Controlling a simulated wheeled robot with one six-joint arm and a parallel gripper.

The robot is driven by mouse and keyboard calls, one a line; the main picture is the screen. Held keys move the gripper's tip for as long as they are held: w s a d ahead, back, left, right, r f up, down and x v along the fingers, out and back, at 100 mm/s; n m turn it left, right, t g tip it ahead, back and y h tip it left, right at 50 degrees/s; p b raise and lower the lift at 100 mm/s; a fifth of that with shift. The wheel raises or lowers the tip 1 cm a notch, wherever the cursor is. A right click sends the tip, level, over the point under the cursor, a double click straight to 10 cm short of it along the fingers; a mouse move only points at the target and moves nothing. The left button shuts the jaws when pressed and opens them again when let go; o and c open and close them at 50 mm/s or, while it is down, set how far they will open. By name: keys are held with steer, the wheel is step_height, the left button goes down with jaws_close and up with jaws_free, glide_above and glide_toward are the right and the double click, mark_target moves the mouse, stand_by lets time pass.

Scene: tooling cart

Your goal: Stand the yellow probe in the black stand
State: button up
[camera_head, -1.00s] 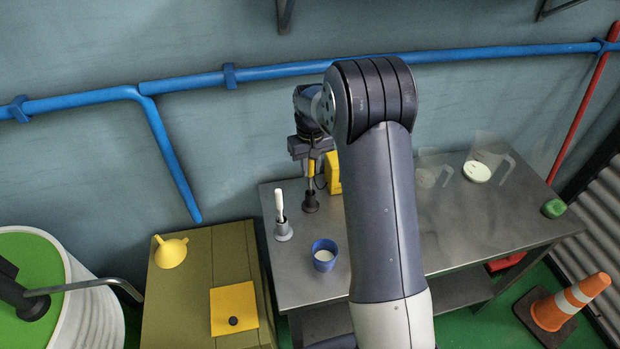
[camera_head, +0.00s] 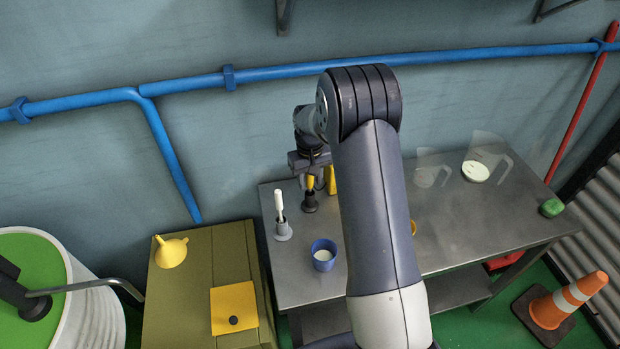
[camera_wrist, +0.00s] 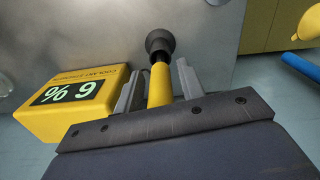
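The yellow probe (camera_head: 310,183) stands upright with its lower end in the black stand (camera_head: 310,204) at the back left of the steel table. In the wrist view the yellow probe (camera_wrist: 159,86) runs straight into the mouth of the black stand (camera_wrist: 160,42). My gripper (camera_wrist: 160,72) is around the probe, one finger on each side. A narrow gap shows between the probe and each finger, so it looks open. In the head view my gripper (camera_head: 308,164) is just above the stand. The probe's tip is hidden inside the stand.
A yellow meter (camera_wrist: 75,103) reading 6 % stands close beside my gripper. A grey stand with a white-handled tool (camera_head: 279,205) and a blue cup (camera_head: 324,255) are on the table's left. Clear jugs (camera_head: 487,160) stand right. My arm hides the table's middle.

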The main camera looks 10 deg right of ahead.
mark_target(310, 187)
steer(key=shift+o, duration=0.3)
step_height(310, 187, up, 12)
steer(key=shift+r+b, duration=0.2)
steer(key=shift+b, duration=0.9)
steer(key=shift+f, duration=0.1)
step_height(310, 187, down, 13)
steer(key=shift+r+p, duration=0.2)
steer(key=shift+p, duration=0.85)
steer(key=shift+r, duration=2.2)
